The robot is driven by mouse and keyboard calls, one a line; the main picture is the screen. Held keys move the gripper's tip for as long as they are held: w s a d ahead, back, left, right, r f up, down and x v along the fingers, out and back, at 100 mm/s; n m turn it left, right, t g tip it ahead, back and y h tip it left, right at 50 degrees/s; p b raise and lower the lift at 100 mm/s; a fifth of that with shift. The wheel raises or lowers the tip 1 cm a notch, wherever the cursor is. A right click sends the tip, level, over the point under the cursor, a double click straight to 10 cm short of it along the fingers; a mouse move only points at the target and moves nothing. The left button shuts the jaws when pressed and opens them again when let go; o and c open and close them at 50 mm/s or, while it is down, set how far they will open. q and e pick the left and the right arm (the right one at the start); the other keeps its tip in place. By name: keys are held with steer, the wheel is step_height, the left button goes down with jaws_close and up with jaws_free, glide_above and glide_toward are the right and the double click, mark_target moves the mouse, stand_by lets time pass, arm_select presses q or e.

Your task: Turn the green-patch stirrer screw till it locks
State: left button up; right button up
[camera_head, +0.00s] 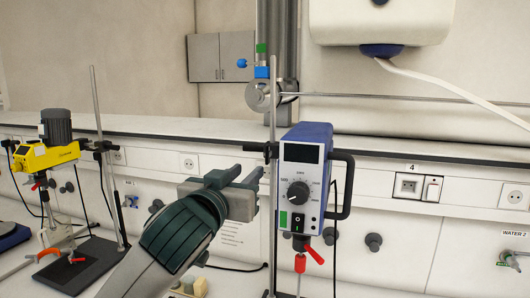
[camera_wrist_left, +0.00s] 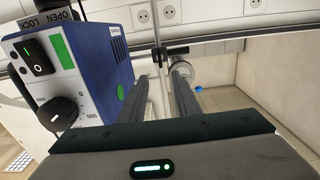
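The blue and white stirrer (camera_head: 308,170) with a green patch (camera_head: 283,219) hangs on an upright rod. It also shows upside down at the left of the left wrist view (camera_wrist_left: 70,70). A black clamp screw (camera_head: 250,147) sticks out left of the rod behind the stirrer. It also shows beyond the fingers in the left wrist view (camera_wrist_left: 178,49). My left gripper (camera_head: 240,174) is beside the rod, below the screw, with its fingers apart and nothing between them. Whether a finger touches the rod or screw, I cannot tell. My right gripper is not in view.
A yellow stirrer (camera_head: 45,155) stands on its own stand at the left. A silver joint (camera_head: 260,97) with blue and green parts sits higher on the rod, by a horizontal bar. A red lever (camera_head: 315,255) hangs under the blue stirrer. A wall ledge (camera_head: 400,145) runs behind.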

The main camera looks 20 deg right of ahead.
mark_target(266, 154)
arm_select(q)
steer(key=p+x, duration=0.5)
steer(key=x, duration=0.7)
steer(key=shift+w+r+p, duration=0.1)
steer(key=shift+r+p, duration=0.05)
steer(key=shift+p, duration=0.15)
steer(key=shift+p+x, duration=0.35)
steer(key=shift+x, duration=0.65)
jaws_close()
